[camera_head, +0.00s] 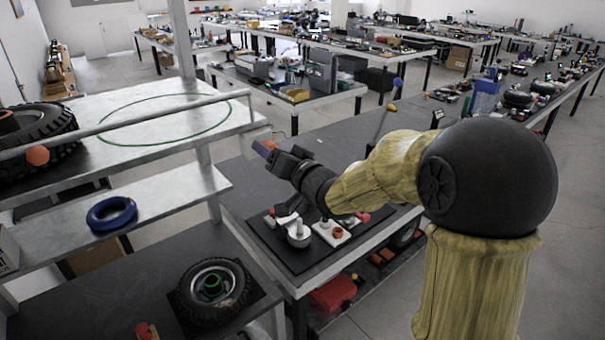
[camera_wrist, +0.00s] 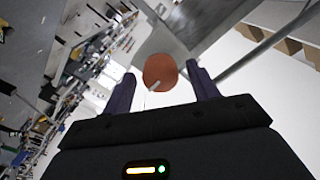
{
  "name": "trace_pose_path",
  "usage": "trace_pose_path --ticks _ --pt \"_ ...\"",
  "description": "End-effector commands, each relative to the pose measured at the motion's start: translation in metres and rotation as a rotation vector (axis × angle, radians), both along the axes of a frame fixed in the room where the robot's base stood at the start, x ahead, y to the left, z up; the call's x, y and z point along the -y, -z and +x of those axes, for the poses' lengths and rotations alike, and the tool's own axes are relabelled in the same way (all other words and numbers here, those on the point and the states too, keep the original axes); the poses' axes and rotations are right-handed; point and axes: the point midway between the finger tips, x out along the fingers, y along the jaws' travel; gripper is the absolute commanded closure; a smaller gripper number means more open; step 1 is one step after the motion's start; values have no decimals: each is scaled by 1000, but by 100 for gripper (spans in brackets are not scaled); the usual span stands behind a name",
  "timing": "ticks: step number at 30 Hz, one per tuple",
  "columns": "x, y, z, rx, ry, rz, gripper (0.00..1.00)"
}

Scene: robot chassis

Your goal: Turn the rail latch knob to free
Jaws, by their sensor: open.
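The rail latch knob is a round orange-red disc with a small pale bar at its lower edge (camera_wrist: 160,70), in the upper middle of the wrist view. A bit of orange (camera_head: 270,144) shows at my fingertips in the head view, by the right end of the upper shelf. My gripper (camera_head: 264,149) is open, with its dark purple fingers (camera_wrist: 162,82) on either side of the knob in the wrist view. Gaps show beside the knob there; I cannot tell how deep it sits between the fingers. The gripper hides much of it in the head view.
A blue ring (camera_head: 111,213) lies on the lower shelf. A wheel (camera_head: 214,290) lies below. A dark board with small parts (camera_head: 299,232) lies under my arm.

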Motion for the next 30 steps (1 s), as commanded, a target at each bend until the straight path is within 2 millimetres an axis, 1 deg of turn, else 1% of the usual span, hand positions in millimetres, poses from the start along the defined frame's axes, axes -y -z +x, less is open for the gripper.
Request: trace_pose_path --ticks 5,24,27,30 --pt "16 2 -22 2 4 -3 41" --pt "81 2 -119 -1 4 -2 41" --pt "87 2 -129 -1 2 -1 41" --pt "91 1 -135 -3 1 1 41"
